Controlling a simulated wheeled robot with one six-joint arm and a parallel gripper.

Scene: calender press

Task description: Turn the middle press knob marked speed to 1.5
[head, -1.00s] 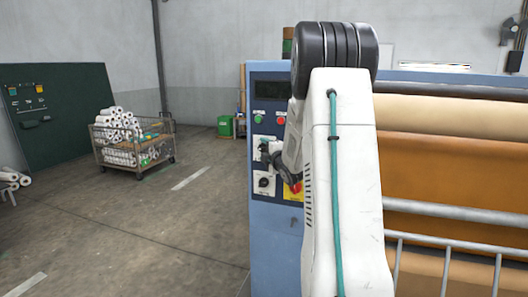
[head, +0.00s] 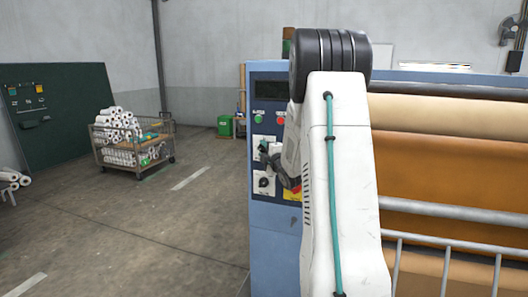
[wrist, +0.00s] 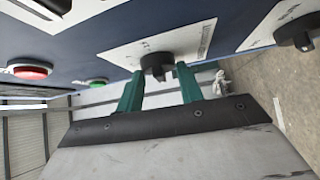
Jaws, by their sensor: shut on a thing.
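A black press knob (wrist: 157,66) sits on a white plate (wrist: 125,52) on the dark blue panel in the wrist view. My gripper (wrist: 154,78) has a green finger on each side of this knob and is shut on it. Small markings on the plate are too blurred to read, so the pointer's setting cannot be told. In the head view my gripper (head: 263,147) is small and dark at the upper white plate, and it and my arm hide most of the knob there.
Another black knob shows below on the panel (head: 264,182) and at right in the wrist view (wrist: 298,38). A green button (head: 258,118) and a red button (head: 281,118) are above. A yellow plate (head: 292,194) is partly behind my arm. Open floor lies left.

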